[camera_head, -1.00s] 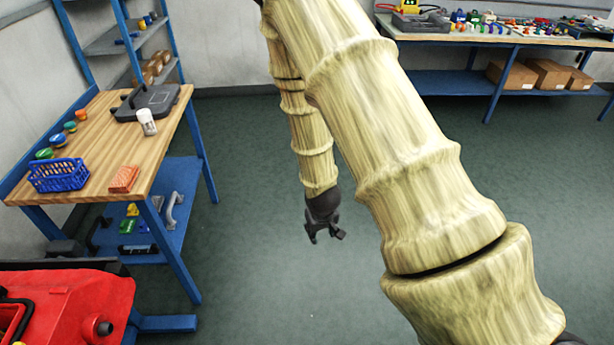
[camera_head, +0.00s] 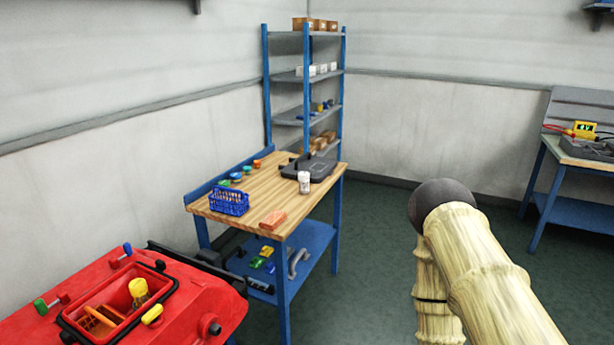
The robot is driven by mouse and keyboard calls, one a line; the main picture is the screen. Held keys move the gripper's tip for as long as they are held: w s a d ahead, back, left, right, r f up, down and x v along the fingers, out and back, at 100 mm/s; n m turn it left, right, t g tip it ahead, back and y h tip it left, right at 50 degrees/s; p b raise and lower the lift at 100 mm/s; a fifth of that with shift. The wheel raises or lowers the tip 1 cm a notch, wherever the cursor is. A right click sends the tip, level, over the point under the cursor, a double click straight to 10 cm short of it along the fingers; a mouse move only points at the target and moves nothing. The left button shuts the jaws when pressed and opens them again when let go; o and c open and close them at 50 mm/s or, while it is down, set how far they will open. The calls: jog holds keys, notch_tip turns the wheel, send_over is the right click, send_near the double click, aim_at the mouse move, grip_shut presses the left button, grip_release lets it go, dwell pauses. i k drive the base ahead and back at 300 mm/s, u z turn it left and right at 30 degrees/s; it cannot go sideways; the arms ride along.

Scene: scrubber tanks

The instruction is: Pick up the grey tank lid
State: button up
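A dark grey flat piece with a raised handle, which looks like the grey tank lid (camera_head: 308,167), lies at the far end of the wooden-topped workbench (camera_head: 258,198). A white jar (camera_head: 304,182) stands just in front of it. My arm shows at the lower right, well to the right of the bench. My gripper is out of view.
The bench also holds a blue basket (camera_head: 229,202), an orange-red block (camera_head: 273,220) and several small coloured caps. A red machine (camera_head: 190,312) with an open compartment stands at the lower left. A blue shelf rack (camera_head: 306,80) stands behind. Floor right of the bench is clear.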

aim_at(319, 168)
jog(key=z, duration=0.75)
jog(key=i, duration=2)
jog(key=u, duration=0.95)
jog(key=i, duration=0.8)
jog(key=u, duration=0.7)
